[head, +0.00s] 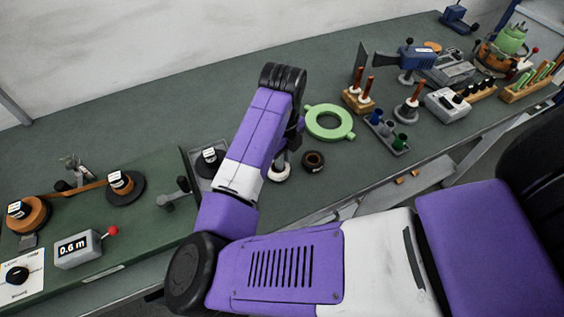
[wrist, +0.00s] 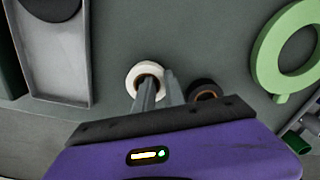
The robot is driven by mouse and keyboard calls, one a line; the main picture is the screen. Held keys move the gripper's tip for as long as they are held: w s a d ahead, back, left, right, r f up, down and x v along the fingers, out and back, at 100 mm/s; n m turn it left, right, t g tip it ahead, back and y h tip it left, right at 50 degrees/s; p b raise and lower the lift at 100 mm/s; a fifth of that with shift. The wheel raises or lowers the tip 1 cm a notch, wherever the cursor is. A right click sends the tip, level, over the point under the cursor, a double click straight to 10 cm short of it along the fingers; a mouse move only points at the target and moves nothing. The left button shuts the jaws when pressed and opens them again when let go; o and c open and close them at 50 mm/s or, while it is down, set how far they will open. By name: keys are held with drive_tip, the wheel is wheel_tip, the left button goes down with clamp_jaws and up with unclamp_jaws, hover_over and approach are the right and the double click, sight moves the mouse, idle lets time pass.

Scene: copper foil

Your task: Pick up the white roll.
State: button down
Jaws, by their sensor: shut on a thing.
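The white roll (wrist: 144,70) is a small white ring with a brown core, seen in the wrist view just beyond my fingers. In the head view the white roll (head: 279,173) shows partly from behind my arm, at the bench's front side. My gripper (wrist: 158,82) has its narrow grey fingers at the near side of the roll, overlapping its core and rim. The fingers are close together and shut on the roll. My gripper's fingertips are mostly hidden by the arm in the head view. I cannot tell whether the roll touches the bench.
A dark roll (wrist: 204,90) lies close to the right of the white roll. A green ring (head: 330,122) lies farther right. A grey tray (wrist: 90,60) stands to the left. A tray of coloured cups (head: 387,134) is at the right. The bench behind is clear.

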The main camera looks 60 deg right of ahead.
wheel_tip(320, 180, up, 19)
idle(0.4)
